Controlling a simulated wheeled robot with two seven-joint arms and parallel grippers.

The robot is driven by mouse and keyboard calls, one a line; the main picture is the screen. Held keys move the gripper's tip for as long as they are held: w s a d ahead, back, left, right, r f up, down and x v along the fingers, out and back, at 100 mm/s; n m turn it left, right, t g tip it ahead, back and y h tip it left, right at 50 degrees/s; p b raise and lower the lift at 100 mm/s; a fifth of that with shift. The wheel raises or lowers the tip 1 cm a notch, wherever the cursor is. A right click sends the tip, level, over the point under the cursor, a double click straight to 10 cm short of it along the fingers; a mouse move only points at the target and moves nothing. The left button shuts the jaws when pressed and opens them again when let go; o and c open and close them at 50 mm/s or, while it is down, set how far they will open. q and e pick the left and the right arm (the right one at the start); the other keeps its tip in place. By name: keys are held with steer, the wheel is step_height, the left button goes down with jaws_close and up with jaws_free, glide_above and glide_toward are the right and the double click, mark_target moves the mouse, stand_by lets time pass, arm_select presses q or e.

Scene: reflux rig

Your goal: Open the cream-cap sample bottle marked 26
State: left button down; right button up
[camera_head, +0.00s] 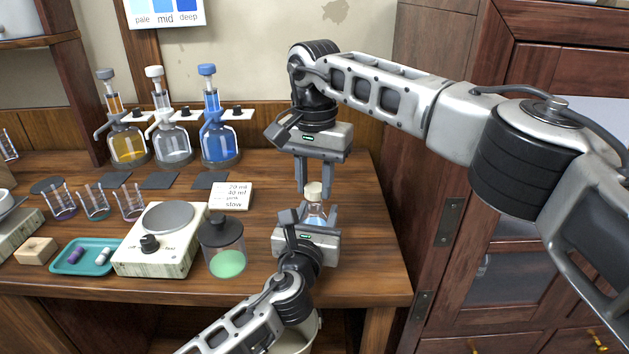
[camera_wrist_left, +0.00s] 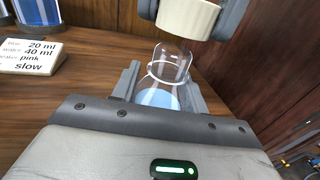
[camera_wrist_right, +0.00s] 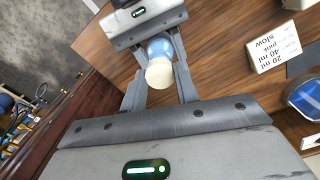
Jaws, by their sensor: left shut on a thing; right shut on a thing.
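The sample bottle (camera_head: 315,214) is clear glass with pale blue liquid and a cream cap (camera_head: 314,190). My left gripper (camera_head: 315,217) is shut around the bottle body and holds it upright near the table's right end. It also shows in the left wrist view (camera_wrist_left: 160,92). My right gripper (camera_head: 314,188) comes from above and is shut on the cream cap, which also shows in the right wrist view (camera_wrist_right: 159,74). In the left wrist view the cap (camera_wrist_left: 187,18) appears just above the clear neck (camera_wrist_left: 172,62), seemingly apart from it. No number is readable on the bottle.
A lidded jar with green contents (camera_head: 227,250) and a balance (camera_head: 162,237) stand left of the bottle. A note card (camera_head: 231,196) stands behind. Flasks with yellow (camera_head: 128,146), clear (camera_head: 173,146) and blue (camera_head: 220,142) contents line the back. A teal tray (camera_head: 62,268) lies left.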

mark_target(314, 187)
steer(key=shift+r, duration=1.95)
arm_select(q)
steer(key=c, duration=0.7)
jaws_free()
